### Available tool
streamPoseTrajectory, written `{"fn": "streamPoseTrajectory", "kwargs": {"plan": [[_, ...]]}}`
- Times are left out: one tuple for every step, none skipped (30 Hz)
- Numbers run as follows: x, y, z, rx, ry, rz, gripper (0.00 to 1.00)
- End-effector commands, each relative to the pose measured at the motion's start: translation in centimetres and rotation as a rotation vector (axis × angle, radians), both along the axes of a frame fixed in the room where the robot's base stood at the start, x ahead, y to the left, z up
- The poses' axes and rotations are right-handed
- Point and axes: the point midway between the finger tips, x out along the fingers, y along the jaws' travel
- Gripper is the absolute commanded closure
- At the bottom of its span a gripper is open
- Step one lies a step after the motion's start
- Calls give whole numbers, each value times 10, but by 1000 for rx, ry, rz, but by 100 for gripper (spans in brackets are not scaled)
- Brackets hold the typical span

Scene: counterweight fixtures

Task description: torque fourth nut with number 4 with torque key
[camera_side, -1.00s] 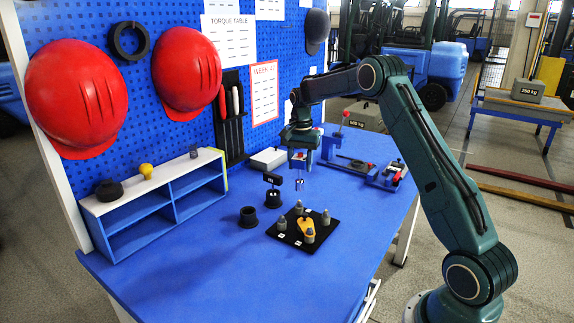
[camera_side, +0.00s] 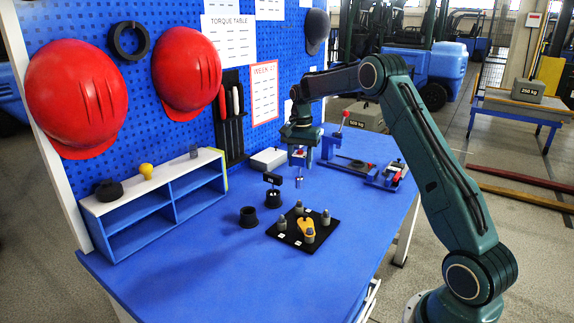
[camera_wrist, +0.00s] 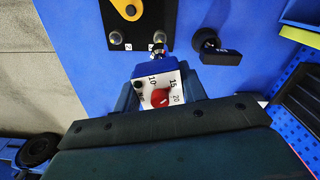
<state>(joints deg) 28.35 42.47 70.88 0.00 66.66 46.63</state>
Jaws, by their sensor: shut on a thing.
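My gripper (camera_side: 299,152) is shut on the torque key (camera_side: 299,170) and holds it upright above the table, behind the nut plate. In the wrist view the key's white dial face (camera_wrist: 166,88) reads 10, 15 and 20 around a red knob. The black nut plate (camera_side: 272,234) lies flat with several grey nuts and a yellow part (camera_side: 306,227) on it. In the wrist view the plate (camera_wrist: 139,30) is at the top; a label 2 (camera_wrist: 117,38) shows beside one nut. The key's tip partly covers another label. I cannot tell which nut is number 4.
A blue fixture (camera_side: 360,165) lies to the right. A shelf (camera_side: 160,190) stands at the left. The front of the blue table is clear.

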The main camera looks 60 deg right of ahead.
Motion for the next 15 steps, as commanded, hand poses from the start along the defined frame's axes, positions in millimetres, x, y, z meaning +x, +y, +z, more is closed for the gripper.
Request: {"fn": "streamPoseTrajectory", "kwargs": {"plan": [[0, 1, 1, -1, -1, 6, 95], [0, 1, 1, -1, -1, 12, 95], [0, 2, 1, -1, -1, 22, 95], [1, 3, 1, -1, -1, 31, 95], [1, 5, 1, -1, -1, 43, 95], [1, 6, 2, -1, -1, 63, 95], [1, 8, 2, -1, -1, 80, 95], [1, 10, 2, -1, -1, 101, 95], [2, 13, 3, -1, -1, 131, 95], [2, 15, 3, -1, -1, 156, 95], [2, 18, 3, -1, -1, 184, 95], [2, 22, 4, -1, -1, 224, 95], [2, 25, 4, -1, -1, 257, 95], [3, 28, 5, -1, -1, 291, 95], [3, 32, 6, -1, -1, 338, 95]]}}
